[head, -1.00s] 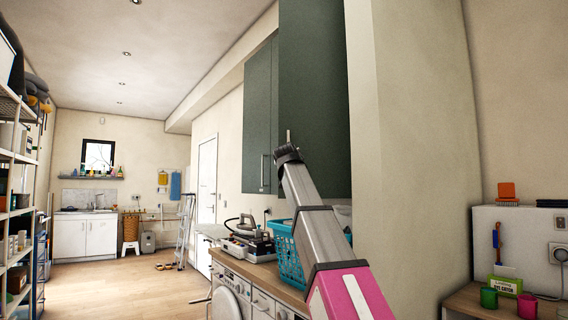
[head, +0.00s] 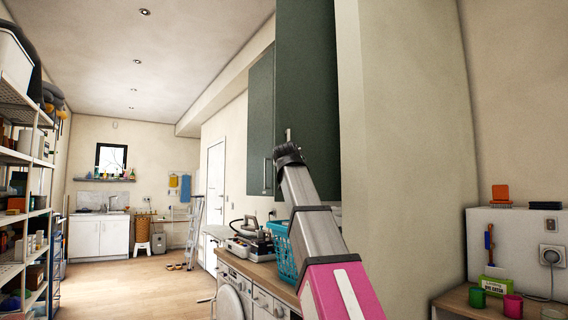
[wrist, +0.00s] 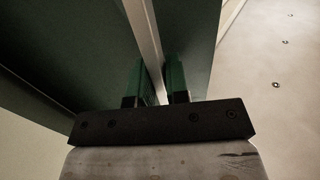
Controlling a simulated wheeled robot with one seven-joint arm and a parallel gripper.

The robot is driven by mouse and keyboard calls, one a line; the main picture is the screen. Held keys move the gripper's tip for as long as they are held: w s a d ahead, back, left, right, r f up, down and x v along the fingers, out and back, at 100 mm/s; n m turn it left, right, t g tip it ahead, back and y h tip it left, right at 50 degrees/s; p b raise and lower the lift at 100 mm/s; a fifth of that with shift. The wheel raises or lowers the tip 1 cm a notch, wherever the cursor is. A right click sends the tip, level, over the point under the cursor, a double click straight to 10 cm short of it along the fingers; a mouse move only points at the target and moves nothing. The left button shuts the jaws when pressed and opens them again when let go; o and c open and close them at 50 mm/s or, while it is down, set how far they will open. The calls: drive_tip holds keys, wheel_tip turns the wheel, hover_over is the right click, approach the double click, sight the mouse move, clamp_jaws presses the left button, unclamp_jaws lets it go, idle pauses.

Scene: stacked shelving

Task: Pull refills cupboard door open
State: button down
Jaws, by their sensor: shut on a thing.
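The cupboard door (head: 309,85) is a tall dark green panel high on the wall, right of centre in the head view. It seems to stand ajar, its left edge jutting in front of the neighbouring green door (head: 261,125). My gripper (head: 288,146) is at its upright metal handle (head: 288,133), near the lower left edge. In the wrist view the two green fingers (wrist: 160,83) stand on either side of the pale handle bar (wrist: 145,30), shut on it. The cupboard's inside is hidden.
A cream wall section (head: 405,150) stands close right of the door. A loaded shelf rack (head: 25,180) lines the left.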

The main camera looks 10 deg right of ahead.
drive_tip(key=shift+s, duration=0.1)
drive_tip(key=c, duration=1.2)
unclamp_jaws()
drive_tip(key=shift+o, duration=0.2)
drive_tip(key=s+a, duration=0.2)
drive_tip(key=s, duration=0.8)
drive_tip(key=shift+s, duration=0.3)
